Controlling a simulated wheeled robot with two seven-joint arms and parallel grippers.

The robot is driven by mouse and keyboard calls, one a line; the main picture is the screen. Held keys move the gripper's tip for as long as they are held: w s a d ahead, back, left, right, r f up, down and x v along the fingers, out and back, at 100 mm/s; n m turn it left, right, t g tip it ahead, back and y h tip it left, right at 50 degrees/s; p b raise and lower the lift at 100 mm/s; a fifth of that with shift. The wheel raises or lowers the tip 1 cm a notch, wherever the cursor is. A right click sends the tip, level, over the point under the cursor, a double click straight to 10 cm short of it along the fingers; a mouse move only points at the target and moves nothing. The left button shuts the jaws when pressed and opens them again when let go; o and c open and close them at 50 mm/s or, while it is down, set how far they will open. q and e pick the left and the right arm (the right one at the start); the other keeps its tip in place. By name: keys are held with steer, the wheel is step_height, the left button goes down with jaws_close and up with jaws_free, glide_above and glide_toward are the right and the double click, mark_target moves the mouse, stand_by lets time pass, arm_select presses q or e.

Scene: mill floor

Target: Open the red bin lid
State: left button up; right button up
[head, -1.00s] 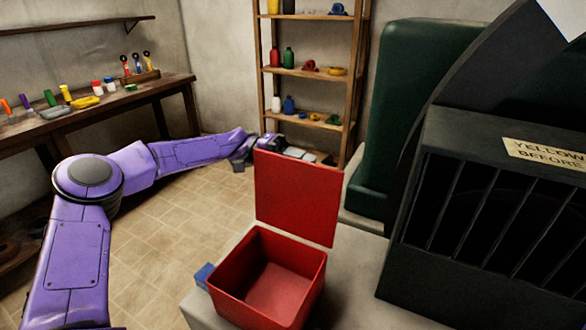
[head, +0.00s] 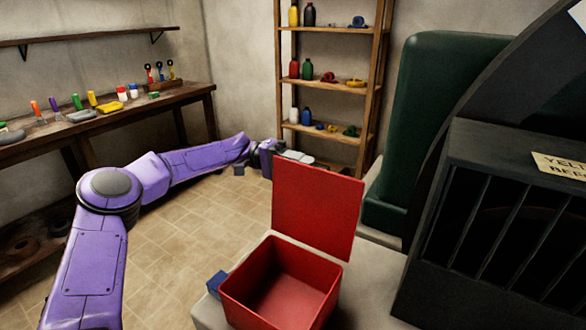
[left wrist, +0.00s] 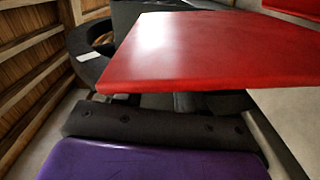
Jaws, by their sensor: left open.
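The red bin (head: 250,300) stands on a pale ledge in the head view, its inside showing and empty. Its red lid (head: 316,212) stands up at the bin's back edge, clear of the opening. My left gripper (head: 268,152) is behind the lid's upper left edge, open, with its fingertips partly hidden. In the left wrist view the lid (left wrist: 215,50) spans the picture just in front of the gripper's dark palm and hides the fingers. I cannot tell whether they touch it. My right gripper is out of view.
A blue block (head: 216,283) sits beside the bin's left side. A dark barred cage (head: 500,225) stands close on the right, with a green cabinet (head: 440,130) behind. A wooden shelf (head: 330,73) and a workbench (head: 100,120) line the walls.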

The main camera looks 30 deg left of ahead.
mark_target(281, 163)
arm_select(q)
steer(key=a, duration=0.5)
steer(key=shift+a+f, duration=0.1)
steer(key=shift+a, duration=0.25)
steer(key=shift+w, duration=0.1)
